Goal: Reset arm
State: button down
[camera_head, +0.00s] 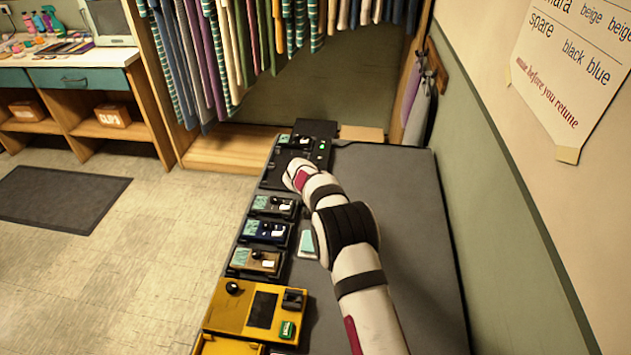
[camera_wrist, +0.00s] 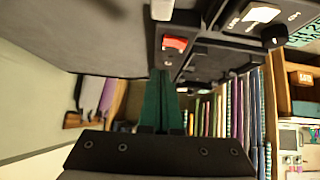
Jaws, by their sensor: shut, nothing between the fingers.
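My white, jointed arm (camera_head: 355,265) reaches forward over the grey table (camera_head: 405,215). Its end is over the black panel (camera_head: 318,135) at the far end of a row of small devices. My gripper's fingers cannot be made out in the head view. In the wrist view my gripper (camera_wrist: 163,76) has its two dark green fingers together, with nothing between them. The fingertips appear close to a red switch (camera_wrist: 175,43) on a black device; I cannot tell whether they touch it.
Several small devices, including a blue one (camera_head: 264,232) and a tan one (camera_head: 257,261), line the table's left side. A yellow console (camera_head: 228,311) stands nearest. A pale green pad (camera_head: 307,243) lies beside my arm. Clothes (camera_head: 230,50) hang beyond. The table's right side is clear.

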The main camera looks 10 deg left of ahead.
jog(key=v, duration=0.9)
jog(key=s+d+r+m+g+h, duration=0.1)
jog(key=s+d+r+m+g, duration=0.1)
jog(key=s+d+r, duration=0.5)
jog(key=s+d+r+m+g+h, duration=0.2)
jog(key=s+d+r, duration=0.1)
jog(key=s+d, duration=0.85)
jog(key=s+a+f+m+g+y, duration=0.1)
jog(key=s+g+y, duration=0.4)
jog(key=s, duration=2.2)
jog(key=shift+s+a+f+m, duration=0.3)
jog(key=shift+a+f, duration=0.05)
jog(key=shift+a, duration=0.05)
